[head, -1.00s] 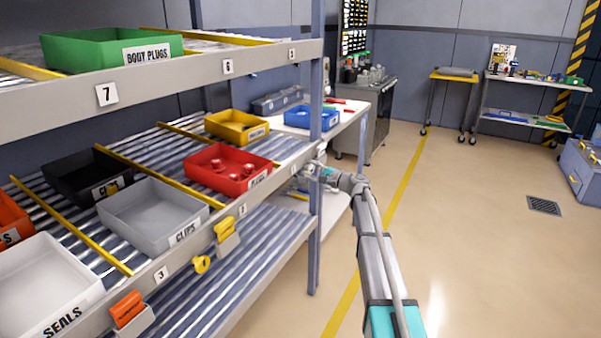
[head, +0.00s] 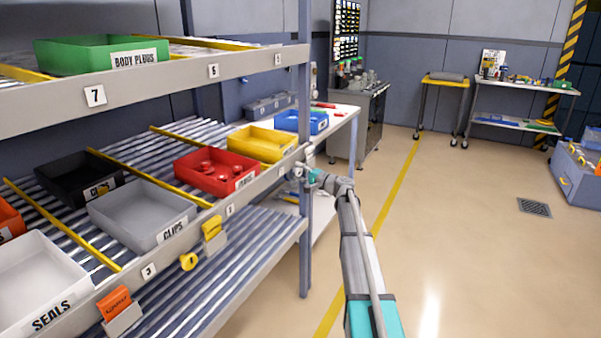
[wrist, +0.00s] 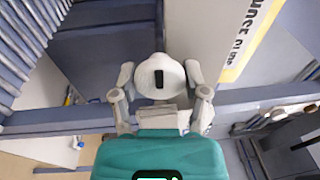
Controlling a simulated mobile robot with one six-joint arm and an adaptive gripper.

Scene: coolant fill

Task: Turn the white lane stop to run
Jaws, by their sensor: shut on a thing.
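The white lane stop (wrist: 152,73) is a round white knob with a short dark mark on its face, seen in the wrist view. My gripper (wrist: 160,80) is shut on it, one finger on each side. The mark runs roughly up and down in that view. In the head view my gripper (head: 304,171) is at the rack's front rail by the right post; the knob is too small there to make out. The yellow bin (head: 262,143) sits at the front of the lane beside it.
A red bin (head: 215,170) with red parts, a grey clips bin (head: 140,216) and a black bin (head: 80,178) stand on the same tilted roller shelf. An orange stop (head: 115,303) and yellow stops (head: 212,228) are on the rail.

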